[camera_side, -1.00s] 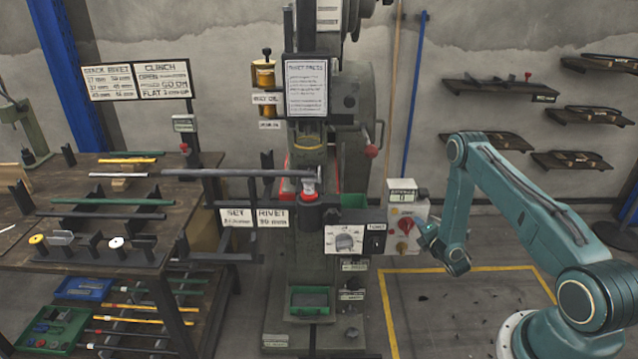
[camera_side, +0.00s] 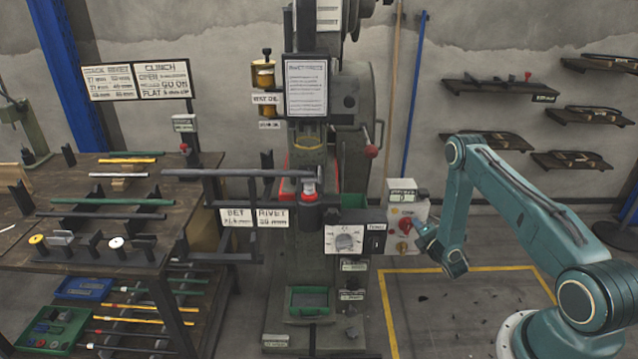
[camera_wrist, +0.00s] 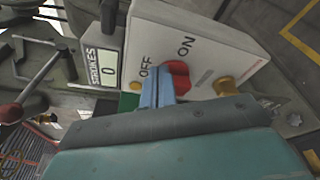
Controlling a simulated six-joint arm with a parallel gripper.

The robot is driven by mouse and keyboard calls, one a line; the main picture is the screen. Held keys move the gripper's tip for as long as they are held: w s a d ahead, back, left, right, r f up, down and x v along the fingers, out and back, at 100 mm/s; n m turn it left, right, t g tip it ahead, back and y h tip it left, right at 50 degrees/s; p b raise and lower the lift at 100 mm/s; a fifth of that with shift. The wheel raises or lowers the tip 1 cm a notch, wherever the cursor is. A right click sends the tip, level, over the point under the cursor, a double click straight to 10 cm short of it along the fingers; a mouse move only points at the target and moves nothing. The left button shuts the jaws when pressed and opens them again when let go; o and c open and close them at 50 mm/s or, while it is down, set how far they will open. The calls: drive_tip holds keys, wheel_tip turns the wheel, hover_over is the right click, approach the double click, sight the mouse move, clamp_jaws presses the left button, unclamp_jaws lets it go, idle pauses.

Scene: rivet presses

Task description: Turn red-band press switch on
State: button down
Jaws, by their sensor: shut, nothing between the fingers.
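The red-band press (camera_side: 345,100) stands in the middle of the side view, with red around its working head. Its white switch box (camera_side: 390,236) is on the right side of the press and also fills the upper middle of the wrist view (camera_wrist: 205,45). The red rotary switch (camera_side: 406,224) sits on its face; in the wrist view the red switch (camera_wrist: 180,76) lies between the OFF and ON labels, and its exact setting is partly hidden. My gripper (camera_side: 418,228) is shut and empty. In the wrist view its blue fingers (camera_wrist: 156,92) are right beside the switch's OFF side; contact is unclear.
A stroke counter (camera_wrist: 108,62) reading 0 sits beside the box. A yellow knob (camera_wrist: 225,86) is near the red switch. A lever with a red ball (camera_side: 371,152) sticks out above.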

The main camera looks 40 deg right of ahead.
drive_tip(key=shift+s+d+f, duration=0.3)
drive_tip(key=shift+s+f, duration=0.05)
drive_tip(key=shift+f, duration=0.15)
idle(0.5)
drive_tip(key=shift+s+d+f, duration=0.15)
drive_tip(key=shift+f, duration=0.55)
idle(0.4)
drive_tip(key=shift+s+d+r, duration=0.1)
drive_tip(key=shift+s+d, duration=0.15)
drive_tip(key=shift+d, duration=0.05)
idle(0.4)
drive_tip(key=shift+s+a, duration=0.1)
drive_tip(key=v, duration=0.3)
drive_tip(key=a+v, duration=0.1)
drive_tip(key=v, duration=0.1)
drive_tip(key=shift+a+f, duration=0.2)
drive_tip(key=shift+f, duration=0.1)
idle(0.4)
drive_tip(key=r, duration=0.1)
drive_tip(key=a+r, duration=0.1)
drive_tip(key=r, duration=0.1)
drive_tip(key=shift+w+a, duration=0.3)
drive_tip(key=shift+a, duration=0.1)
